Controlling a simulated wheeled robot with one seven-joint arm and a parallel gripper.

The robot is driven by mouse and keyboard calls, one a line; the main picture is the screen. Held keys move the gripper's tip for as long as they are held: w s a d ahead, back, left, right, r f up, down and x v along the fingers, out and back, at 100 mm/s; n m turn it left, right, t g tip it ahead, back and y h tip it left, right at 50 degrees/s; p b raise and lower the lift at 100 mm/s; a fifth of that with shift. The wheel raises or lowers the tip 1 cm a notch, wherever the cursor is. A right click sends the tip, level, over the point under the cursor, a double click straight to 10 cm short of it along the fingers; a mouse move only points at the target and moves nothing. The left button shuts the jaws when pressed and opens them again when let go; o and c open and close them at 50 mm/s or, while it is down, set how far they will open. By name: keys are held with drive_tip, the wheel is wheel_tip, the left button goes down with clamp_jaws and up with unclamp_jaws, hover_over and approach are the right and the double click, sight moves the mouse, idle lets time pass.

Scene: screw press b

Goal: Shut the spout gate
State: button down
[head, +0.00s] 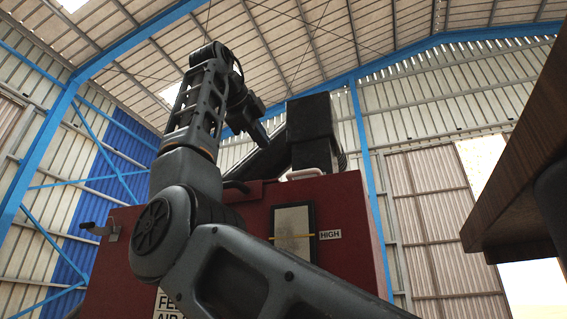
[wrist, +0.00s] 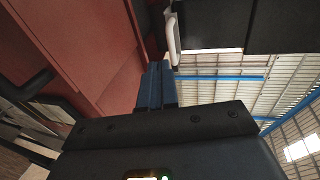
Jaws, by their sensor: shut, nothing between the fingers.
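The screw press is a red housing (head: 352,210) with a black block-shaped unit (head: 311,130) on top. I cannot pick out the spout gate for certain. A pale bar handle (head: 305,173) stands at the top of the housing, below the black unit; it also shows in the wrist view (wrist: 173,42), just beyond my fingertips. My gripper (head: 262,138) is raised above the housing, left of the black unit. In the wrist view my gripper's fingers (wrist: 156,70) are together and empty, pointing toward the pale handle. Contact with it cannot be told.
A dark curved handle (head: 237,186) sits on the housing's top edge. A sight window (head: 293,230) with a HIGH label (head: 330,235) is on the front. A metal bracket (head: 112,231) juts out at left. A brown wooden slab (head: 520,160) overhangs at right.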

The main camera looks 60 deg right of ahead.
sight(289, 176)
drive_tip(key=x, duration=0.4)
drive_tip(key=p+x, duration=0.1)
drive_tip(key=x, duration=0.3)
drive_tip(key=r+p+x, duration=0.1)
drive_tip(key=x, duration=0.4)
drive_tip(key=shift+d+r, duration=0.1)
drive_tip(key=shift+d, duration=0.15)
